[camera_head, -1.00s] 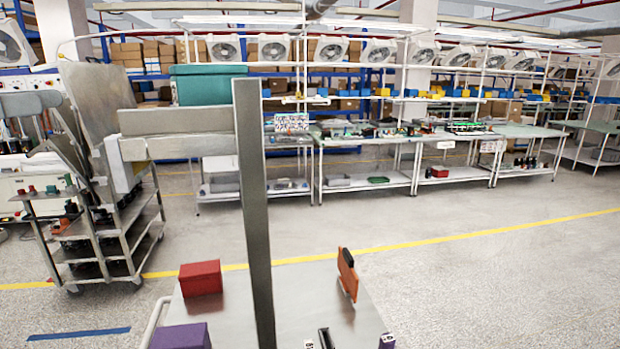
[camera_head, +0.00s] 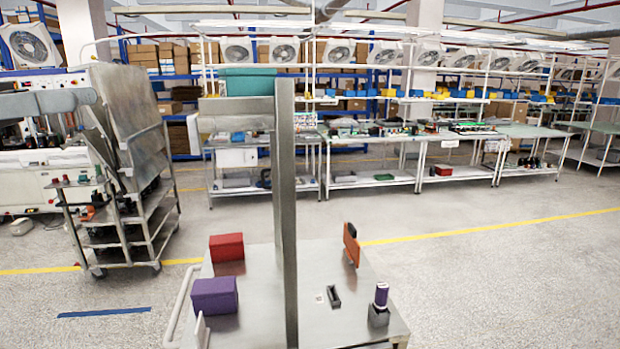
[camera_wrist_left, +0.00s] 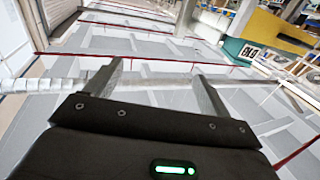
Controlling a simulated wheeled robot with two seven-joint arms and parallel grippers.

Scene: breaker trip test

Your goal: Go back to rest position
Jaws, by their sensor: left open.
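My left gripper (camera_wrist_left: 156,72) shows in the left wrist view, with its two grey fingers apart and nothing between them. It is clear of any object there. In the head view I cannot make out its fingers. My right gripper is not in view. The metal table (camera_head: 255,325) stands low in front of me in the head view. An upright grey metal post (camera_head: 286,210) with a sideways bar crosses in front of it.
On the table are a red block (camera_head: 226,247), a purple block (camera_head: 214,295), an orange upright part (camera_head: 351,245), a black slotted piece (camera_head: 334,297) and a purple-topped part (camera_head: 381,296). A shelf cart (camera_head: 120,235) stands left. Open floor lies beyond the table.

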